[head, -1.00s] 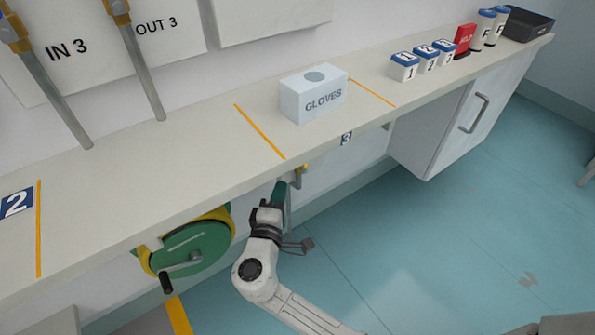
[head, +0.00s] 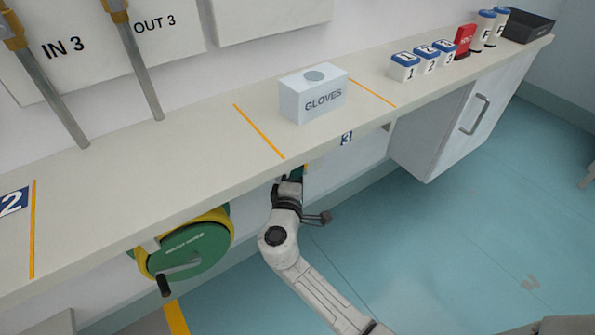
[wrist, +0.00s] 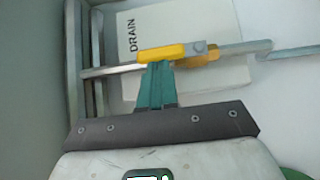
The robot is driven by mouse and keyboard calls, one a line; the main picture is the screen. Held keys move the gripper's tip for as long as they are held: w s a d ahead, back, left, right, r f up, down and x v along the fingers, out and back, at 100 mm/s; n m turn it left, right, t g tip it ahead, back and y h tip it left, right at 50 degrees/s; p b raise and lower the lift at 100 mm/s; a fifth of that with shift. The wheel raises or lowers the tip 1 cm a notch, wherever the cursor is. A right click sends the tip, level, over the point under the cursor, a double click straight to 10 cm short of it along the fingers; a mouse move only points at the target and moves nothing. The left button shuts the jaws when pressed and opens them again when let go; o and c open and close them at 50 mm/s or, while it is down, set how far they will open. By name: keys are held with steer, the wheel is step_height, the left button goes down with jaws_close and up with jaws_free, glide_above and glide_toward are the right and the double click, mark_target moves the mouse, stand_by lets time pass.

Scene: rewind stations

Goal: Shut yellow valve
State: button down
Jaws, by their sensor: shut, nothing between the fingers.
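The yellow valve (wrist: 162,54) shows in the wrist view as a yellow lever on a thin metal pipe, in front of a white plate marked DRAIN (wrist: 190,35). The lever lies roughly along the pipe in this picture. My gripper (wrist: 155,68) has its green fingers shut and empty. Its fingertips are right at the lever's lower edge; I cannot tell whether they touch. In the head view, my gripper (head: 299,175) is below the front edge of the counter, which hides most of the valve and the fingertips.
The counter (head: 200,155) runs above my arm and carries a GLOVES box (head: 313,95). A green and yellow hand-cranked reel (head: 190,248) hangs under it to the left of my arm. A white cabinet (head: 430,130) stands to the right. The floor (head: 450,240) there is clear.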

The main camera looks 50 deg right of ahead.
steer(key=shift+s+d+r+m+g+y+p, duration=0.15)
steer(key=shift+d+r+m+g+y+p, duration=0.35)
steer(key=shift+p, duration=0.65)
steer(key=s+d+f+m+y+p, duration=0.2)
steer(key=d+m+y+p, duration=0.3)
steer(key=p, duration=0.6)
steer(key=shift+d+y, duration=0.9)
steer(key=shift+d, duration=0.35)
steer(key=shift+s+f, duration=0.1)
steer(key=p+v, duration=0.2)
steer(key=v, duration=0.8)
steer(key=shift+s+a+r, duration=0.15)
steer(key=shift+a+r, duration=0.05)
steer(key=shift+r, duration=0.1)
